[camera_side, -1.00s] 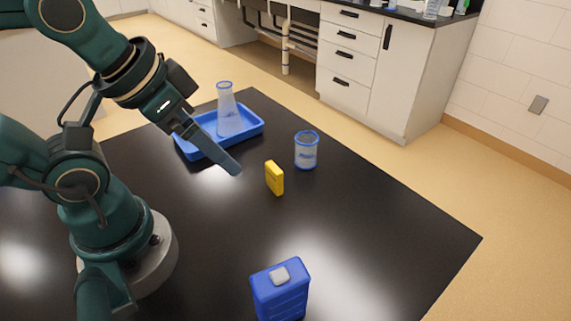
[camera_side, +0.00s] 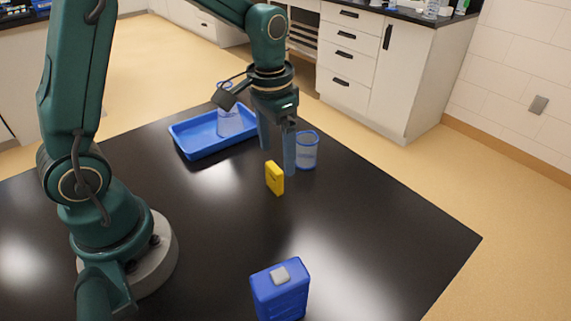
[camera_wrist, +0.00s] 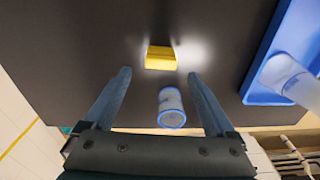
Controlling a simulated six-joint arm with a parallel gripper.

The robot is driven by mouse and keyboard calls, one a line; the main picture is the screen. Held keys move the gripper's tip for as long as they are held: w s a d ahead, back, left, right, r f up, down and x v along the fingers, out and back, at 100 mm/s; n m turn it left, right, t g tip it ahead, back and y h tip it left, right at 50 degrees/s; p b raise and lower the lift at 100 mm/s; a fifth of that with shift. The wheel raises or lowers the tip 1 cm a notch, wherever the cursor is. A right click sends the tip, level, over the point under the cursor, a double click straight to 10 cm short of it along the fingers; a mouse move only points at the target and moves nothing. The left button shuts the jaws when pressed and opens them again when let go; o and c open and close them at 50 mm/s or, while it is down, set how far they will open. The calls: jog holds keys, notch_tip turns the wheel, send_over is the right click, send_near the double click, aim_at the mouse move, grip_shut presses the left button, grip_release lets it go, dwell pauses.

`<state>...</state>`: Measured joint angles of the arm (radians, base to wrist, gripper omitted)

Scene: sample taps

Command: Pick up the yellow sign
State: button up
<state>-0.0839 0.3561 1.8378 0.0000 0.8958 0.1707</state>
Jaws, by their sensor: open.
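The sign stands clear of both fingers.
A clear beaker with a blue rim (camera_side: 307,152) stands just right of my gripper. A blue tray (camera_side: 190,146) holding a clear flask (camera_side: 229,123) is at the back left. A blue container (camera_side: 280,292) stands at the front. The table's right side is clear.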

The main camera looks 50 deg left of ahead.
aim_at(274, 167)
jog(key=shift+s+a+f+g, duration=0.1)
jog(key=shift+s+f+g, duration=0.05)
jog(key=shift+f, duration=0.3)
jog(key=shift+s+f+g, duration=0.1)
jog(key=shift+f+g, duration=0.05)
jog(key=shift+f, duration=2.7)
jog(key=shift+c, duration=0.3)
jog(key=c, duration=1.4)
jog(key=shift+o, duration=0.2)
